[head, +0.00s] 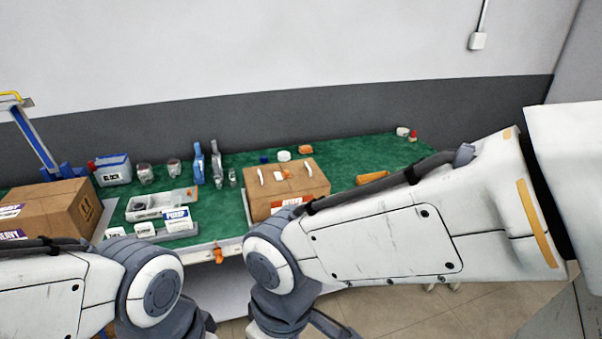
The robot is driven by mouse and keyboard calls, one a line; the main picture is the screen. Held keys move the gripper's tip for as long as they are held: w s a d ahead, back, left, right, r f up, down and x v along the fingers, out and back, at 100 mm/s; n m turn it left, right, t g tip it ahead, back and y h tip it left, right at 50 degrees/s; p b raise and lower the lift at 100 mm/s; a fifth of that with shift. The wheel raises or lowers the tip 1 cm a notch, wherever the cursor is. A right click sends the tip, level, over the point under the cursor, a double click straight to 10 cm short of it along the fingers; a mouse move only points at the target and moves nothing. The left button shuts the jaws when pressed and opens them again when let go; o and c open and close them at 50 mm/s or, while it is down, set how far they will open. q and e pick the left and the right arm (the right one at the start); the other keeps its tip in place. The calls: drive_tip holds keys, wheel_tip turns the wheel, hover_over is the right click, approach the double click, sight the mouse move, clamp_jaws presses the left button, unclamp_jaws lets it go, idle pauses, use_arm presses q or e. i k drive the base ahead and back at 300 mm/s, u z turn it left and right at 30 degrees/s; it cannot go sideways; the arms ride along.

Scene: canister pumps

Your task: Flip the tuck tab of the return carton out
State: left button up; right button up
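A closed brown carton (297,190) stands in the middle of the green bench top, with two white strips and a small orange-and-white piece on its top and a red-and-white label low on its front. A second, larger brown carton (62,203) with purple-and-white labels stands at the far left. I cannot tell for certain which is the return carton, and no tuck tab shows clearly. My arms cross the lower part of the view; my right arm hides part of the middle carton's front. Neither gripper shows.
A grey tray (150,206) with parts and a blue-and-white pump box (178,219) lie between the cartons. Blue upright tools (198,165) and jars (146,174) stand behind. An orange piece (372,178) lies to the right. The bench's back right is mostly clear.

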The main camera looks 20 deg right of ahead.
sight(286, 174)
drive_tip(key=u, duration=0.2)
drive_tip(key=i, duration=1.2)
drive_tip(key=z, duration=0.25)
